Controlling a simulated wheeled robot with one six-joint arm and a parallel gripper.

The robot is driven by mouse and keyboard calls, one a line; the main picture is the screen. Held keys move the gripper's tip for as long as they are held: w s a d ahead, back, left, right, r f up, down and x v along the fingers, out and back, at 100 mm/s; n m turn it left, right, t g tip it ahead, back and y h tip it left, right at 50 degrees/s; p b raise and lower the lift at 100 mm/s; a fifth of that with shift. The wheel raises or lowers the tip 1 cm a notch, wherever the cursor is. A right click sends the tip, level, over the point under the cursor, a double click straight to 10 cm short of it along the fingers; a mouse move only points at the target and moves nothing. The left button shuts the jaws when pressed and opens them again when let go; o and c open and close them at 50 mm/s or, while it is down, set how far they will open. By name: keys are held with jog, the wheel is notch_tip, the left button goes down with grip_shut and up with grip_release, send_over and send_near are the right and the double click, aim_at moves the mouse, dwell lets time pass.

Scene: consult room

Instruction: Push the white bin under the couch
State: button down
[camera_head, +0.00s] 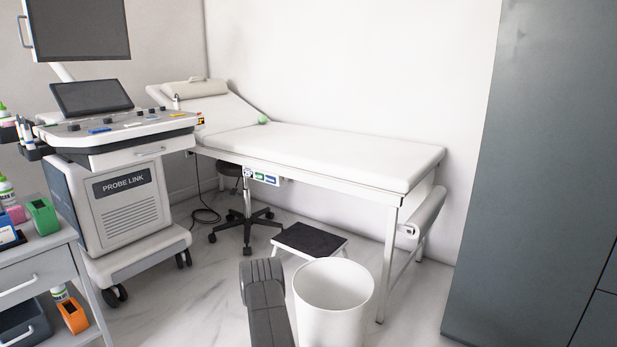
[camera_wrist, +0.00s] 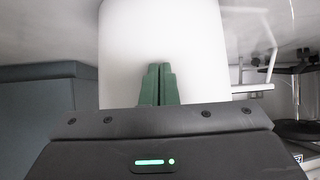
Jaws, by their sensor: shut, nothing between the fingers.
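The white bin (camera_head: 333,322) stands upright and open on the floor, in front of the couch (camera_head: 340,155). The couch has a white padded top on a white frame, with open space between its legs. In the head view my dark arm shows just left of the bin, and my gripper is not clearly visible. In the wrist view my gripper (camera_wrist: 157,84) has its green fingers shut together and empty, pointing at the wall of the bin (camera_wrist: 160,35). Whether the fingertips touch the bin I cannot tell.
A black-topped step stool (camera_head: 309,241) stands behind the bin, by the couch. A wheeled stool (camera_head: 246,222) is partly under the couch. The ultrasound cart (camera_head: 125,210) and a grey trolley (camera_head: 38,270) are at left. A tall grey cabinet (camera_head: 530,190) fills the right.

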jog(key=shift+w+d, duration=0.1)
jog(key=w+d, duration=0.6)
jog(key=w, duration=0.7)
jog(key=w+d, duration=0.7)
jog(key=w, duration=0.5)
jog(key=shift+w, duration=0.4)
dwell(1.7)
jog(key=shift+r, duration=0.1)
jog(key=s+p, duration=0.1)
jog(key=a+p, duration=0.1)
jog(key=p, duration=0.1)
jog(key=shift+s+r, duration=0.15)
jog(key=shift+s, duration=0.25)
jog(key=s+p, duration=0.1)
jog(key=s+a+p, duration=0.1)
jog(key=s+p, duration=0.1)
jog(key=p, duration=0.1)
jog(key=shift+s+a, duration=0.25)
jog(key=shift+a, duration=0.05)
jog(key=shift+s+f, duration=0.1)
jog(key=shift+f, duration=0.15)
